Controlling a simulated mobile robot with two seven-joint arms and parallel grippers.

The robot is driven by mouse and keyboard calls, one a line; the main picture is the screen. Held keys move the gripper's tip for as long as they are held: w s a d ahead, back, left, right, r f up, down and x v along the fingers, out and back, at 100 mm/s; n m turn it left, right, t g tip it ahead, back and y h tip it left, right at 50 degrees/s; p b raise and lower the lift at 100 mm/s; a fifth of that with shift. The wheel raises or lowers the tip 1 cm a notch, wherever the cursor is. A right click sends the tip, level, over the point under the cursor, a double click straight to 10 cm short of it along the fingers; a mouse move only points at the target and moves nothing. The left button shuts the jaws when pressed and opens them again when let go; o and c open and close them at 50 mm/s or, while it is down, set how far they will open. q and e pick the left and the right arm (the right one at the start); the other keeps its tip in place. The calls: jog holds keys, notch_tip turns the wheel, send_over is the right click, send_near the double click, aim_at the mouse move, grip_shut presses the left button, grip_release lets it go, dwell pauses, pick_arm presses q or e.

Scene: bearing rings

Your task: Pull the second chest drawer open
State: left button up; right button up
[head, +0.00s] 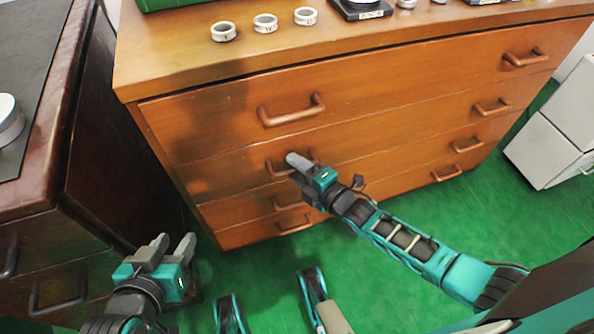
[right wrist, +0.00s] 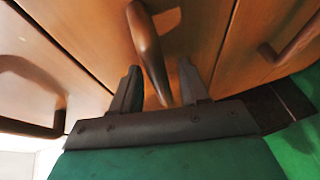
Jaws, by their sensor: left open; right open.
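The wooden chest (head: 420,85) has several drawers, each with two bar handles. The second drawer (head: 385,120) from the top looks closed, flush with the front. My right gripper (head: 294,163) is at its left handle (head: 276,168), partly hiding it. In the right wrist view a brown bar handle (right wrist: 149,50) runs between the two open fingers (right wrist: 160,85), which stand on either side of it. Whether they touch it cannot be told. My left gripper (head: 172,248) is open and empty, low at the left, away from the chest front.
Bearing rings (head: 265,23) and a green box (head: 165,3) stand on the chest top. A dark cabinet (head: 110,150) stands close at the left. A white cabinet (head: 560,125) is at the right. The green floor (head: 400,205) in front of the chest is clear.

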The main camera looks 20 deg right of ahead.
jog(key=shift+w, duration=0.15)
grip_shut()
dwell(0.4)
